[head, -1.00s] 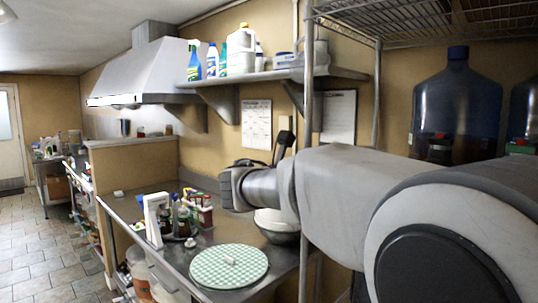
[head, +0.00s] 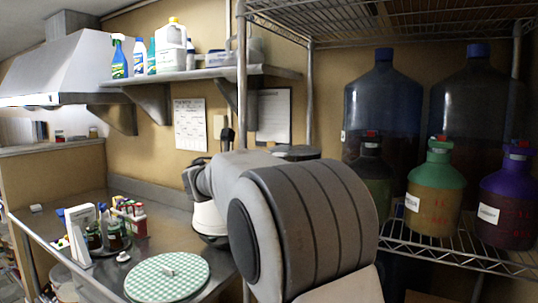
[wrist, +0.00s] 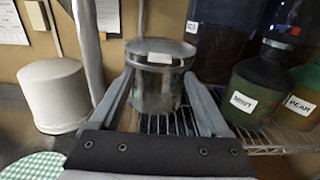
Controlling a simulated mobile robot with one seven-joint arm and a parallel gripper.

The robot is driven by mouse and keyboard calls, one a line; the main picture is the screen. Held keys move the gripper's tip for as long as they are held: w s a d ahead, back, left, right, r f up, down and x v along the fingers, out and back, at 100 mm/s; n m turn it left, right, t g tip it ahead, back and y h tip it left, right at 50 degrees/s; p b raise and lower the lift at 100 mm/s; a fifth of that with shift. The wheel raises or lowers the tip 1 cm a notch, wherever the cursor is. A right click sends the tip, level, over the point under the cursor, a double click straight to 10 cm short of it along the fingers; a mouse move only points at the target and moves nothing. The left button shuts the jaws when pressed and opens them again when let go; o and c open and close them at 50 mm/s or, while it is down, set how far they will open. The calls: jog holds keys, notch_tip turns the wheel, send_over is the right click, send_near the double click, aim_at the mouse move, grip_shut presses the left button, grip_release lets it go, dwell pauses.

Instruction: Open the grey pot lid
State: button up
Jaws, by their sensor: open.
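The grey pot (wrist: 157,90) stands upright on the wire shelf in the middle of the wrist view. In the head view a grey round top (head: 296,152), which looks like this lid, shows behind my arm. My gripper (wrist: 160,80) is open, with one finger to each side of the pot in the picture. I cannot tell whether the fingers touch it. In the head view my arm hides the gripper.
A dark green jug (wrist: 257,88) stands right of the pot, beside other jugs on the wire shelf (head: 450,255). A checkered round board (head: 167,277) lies on the counter.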

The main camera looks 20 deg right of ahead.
aim_at(277, 155)
jog(key=p+x, duration=0.1)
jog(key=x, duration=0.5)
jog(key=shift+w+d, duration=0.1)
jog(key=shift+d, duration=0.1)
jog(key=shift+c, duration=0.2)
grip_shut()
dwell(1.0)
